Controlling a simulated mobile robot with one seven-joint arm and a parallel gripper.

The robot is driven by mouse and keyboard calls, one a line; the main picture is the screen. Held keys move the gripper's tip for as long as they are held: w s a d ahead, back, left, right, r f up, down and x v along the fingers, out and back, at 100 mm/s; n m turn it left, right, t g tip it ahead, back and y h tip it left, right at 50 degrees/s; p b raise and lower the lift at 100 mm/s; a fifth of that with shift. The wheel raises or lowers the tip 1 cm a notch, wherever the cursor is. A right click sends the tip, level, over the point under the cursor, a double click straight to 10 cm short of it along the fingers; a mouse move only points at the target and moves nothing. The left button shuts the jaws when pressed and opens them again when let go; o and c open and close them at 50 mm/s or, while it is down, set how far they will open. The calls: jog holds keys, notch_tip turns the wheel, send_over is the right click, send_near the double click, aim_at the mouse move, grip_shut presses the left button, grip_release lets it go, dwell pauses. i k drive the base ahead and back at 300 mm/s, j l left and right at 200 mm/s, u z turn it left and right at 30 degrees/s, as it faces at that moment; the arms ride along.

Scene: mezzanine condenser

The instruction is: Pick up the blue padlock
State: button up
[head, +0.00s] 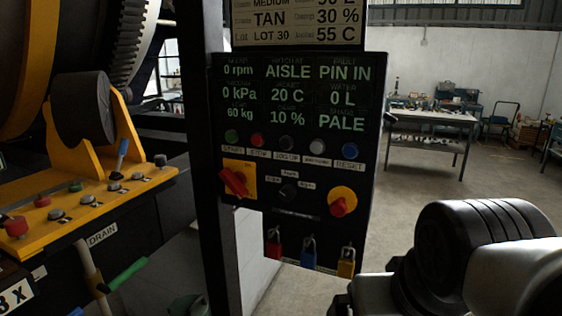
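The blue padlock (308,258) hangs by its metal shackle from the lower edge of a black control panel (262,190). It is the middle one of three padlocks. A red padlock (273,246) hangs to its left and a yellow padlock (346,265) to its right, both apart from it. Part of my arm shows at the lower right, to the right of the padlocks. My gripper is not in view, so I cannot see whether it is open or shut.
A yellow machine ledge (85,210) with knobs and a lever stands at the left. A green-handled valve (127,273) sits below it. A dark post (208,150) stands left of the panel. A workbench (430,116) is at the back right, with open floor (425,200) before it.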

aim_at(308, 256)
jog(key=i+l+u, duration=0.15)
jog(key=i+u, duration=0.2)
jog(key=u, duration=0.15)
jog(key=i+l+u, duration=0.25)
jog(key=u, duration=0.25)
